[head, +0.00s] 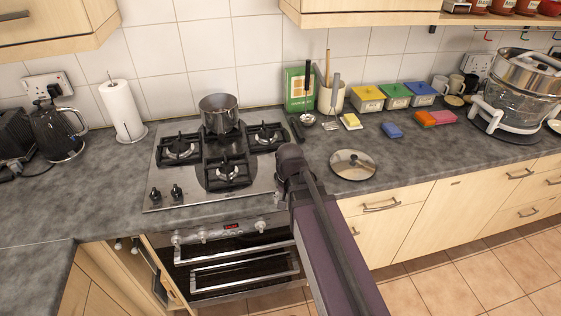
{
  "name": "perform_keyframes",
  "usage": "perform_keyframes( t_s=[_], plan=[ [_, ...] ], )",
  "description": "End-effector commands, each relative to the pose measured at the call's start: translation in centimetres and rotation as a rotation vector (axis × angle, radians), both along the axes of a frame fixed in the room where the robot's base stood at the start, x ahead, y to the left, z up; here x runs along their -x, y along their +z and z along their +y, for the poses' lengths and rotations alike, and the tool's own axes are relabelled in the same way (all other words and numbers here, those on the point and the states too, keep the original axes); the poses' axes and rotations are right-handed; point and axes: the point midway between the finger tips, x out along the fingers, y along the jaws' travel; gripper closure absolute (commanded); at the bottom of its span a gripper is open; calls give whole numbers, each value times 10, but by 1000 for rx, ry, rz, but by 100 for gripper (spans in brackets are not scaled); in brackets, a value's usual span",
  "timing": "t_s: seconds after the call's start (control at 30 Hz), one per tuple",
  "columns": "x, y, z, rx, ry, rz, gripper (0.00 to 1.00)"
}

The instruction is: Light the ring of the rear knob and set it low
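The steel gas hob (190,196) is set into the grey worktop. A steel pot (219,112) sits over the rear ring. The left ring (180,149), front ring (228,172) and right ring (265,136) are bare. I see no flame; the rear burner is mostly hidden under the pot. My arm rises across the hob's right front edge, and my gripper cannot be made out.
The oven (235,265) below has its own knobs and a lit red display. A glass lid (353,164) lies right of the hob. A black kettle (58,132) and paper towel roll (122,110) stand left. The worktop left of the hob's front is clear.

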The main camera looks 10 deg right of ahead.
Motion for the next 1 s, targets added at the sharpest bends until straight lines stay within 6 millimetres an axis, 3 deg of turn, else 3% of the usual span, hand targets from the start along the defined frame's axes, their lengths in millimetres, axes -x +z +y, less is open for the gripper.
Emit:
perform_keyframes(
  t_s=[0.03, 0.6, 0.8, 1.0],
  plan=[
    [-12, 20, 0, 0, -63, 0, 14],
    [-96, 130, 0, 0, -866, 0, 14],
    [-116, 155, 0, 0, -1078, 1, 14],
    [-124, 163, -1, 1, -1173, 0, 14]
  ],
)
